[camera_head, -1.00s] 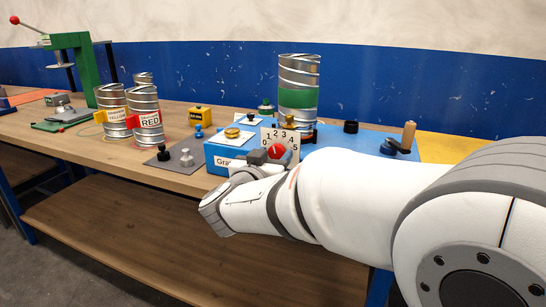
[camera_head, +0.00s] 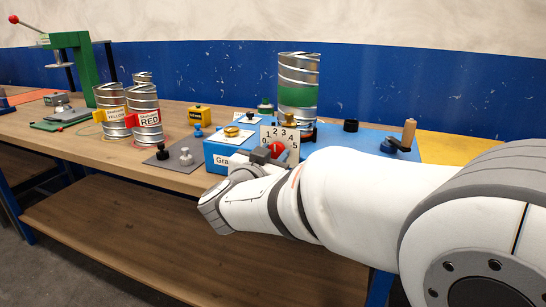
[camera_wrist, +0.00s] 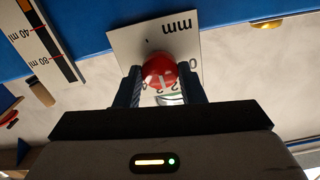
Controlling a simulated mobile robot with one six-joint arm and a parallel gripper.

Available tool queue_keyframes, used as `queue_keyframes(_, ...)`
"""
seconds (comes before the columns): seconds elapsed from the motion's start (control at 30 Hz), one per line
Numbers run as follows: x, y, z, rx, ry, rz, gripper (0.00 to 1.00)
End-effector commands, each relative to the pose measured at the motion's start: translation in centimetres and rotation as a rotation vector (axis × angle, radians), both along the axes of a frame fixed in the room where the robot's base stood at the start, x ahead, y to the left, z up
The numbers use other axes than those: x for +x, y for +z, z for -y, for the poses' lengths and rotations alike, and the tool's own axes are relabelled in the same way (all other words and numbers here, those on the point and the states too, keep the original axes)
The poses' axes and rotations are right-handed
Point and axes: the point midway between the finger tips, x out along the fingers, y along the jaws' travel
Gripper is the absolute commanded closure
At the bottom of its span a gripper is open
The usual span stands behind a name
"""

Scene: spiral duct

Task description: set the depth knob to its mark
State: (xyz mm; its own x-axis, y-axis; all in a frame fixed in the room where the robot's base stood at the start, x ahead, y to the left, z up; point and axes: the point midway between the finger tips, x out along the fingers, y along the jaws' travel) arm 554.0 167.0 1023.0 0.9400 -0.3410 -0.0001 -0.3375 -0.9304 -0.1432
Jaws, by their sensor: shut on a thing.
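The red depth knob (camera_head: 278,149) sits on a white dial plate (camera_head: 266,131) numbered 0 to 5, on the front of a blue box (camera_head: 217,155). My gripper (camera_head: 265,154) is shut on the knob from the front and partly covers it. In the wrist view the red knob (camera_wrist: 159,70) is between the two fingers of my gripper (camera_wrist: 160,82). A pale line shows on the knob, pointing down in that view toward the middle numerals. The white plate (camera_wrist: 180,35) there reads "mm" upside down. I cannot make out the exact setting or its mark.
A spiral duct with a green band (camera_head: 298,98) stands behind the box. Ducts labelled yellow (camera_head: 111,100) and red (camera_head: 146,108), a yellow block (camera_head: 199,117) and a grey plate with small knobs (camera_head: 172,158) are to the left. A wooden-handled crank (camera_head: 407,135) is to the right.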

Motion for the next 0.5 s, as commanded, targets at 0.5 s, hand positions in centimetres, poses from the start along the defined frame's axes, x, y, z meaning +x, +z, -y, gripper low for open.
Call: queue_keyframes(0.5, -0.04, -0.11, 0.02, 0.264, 0.000, 0.096, 0.87)
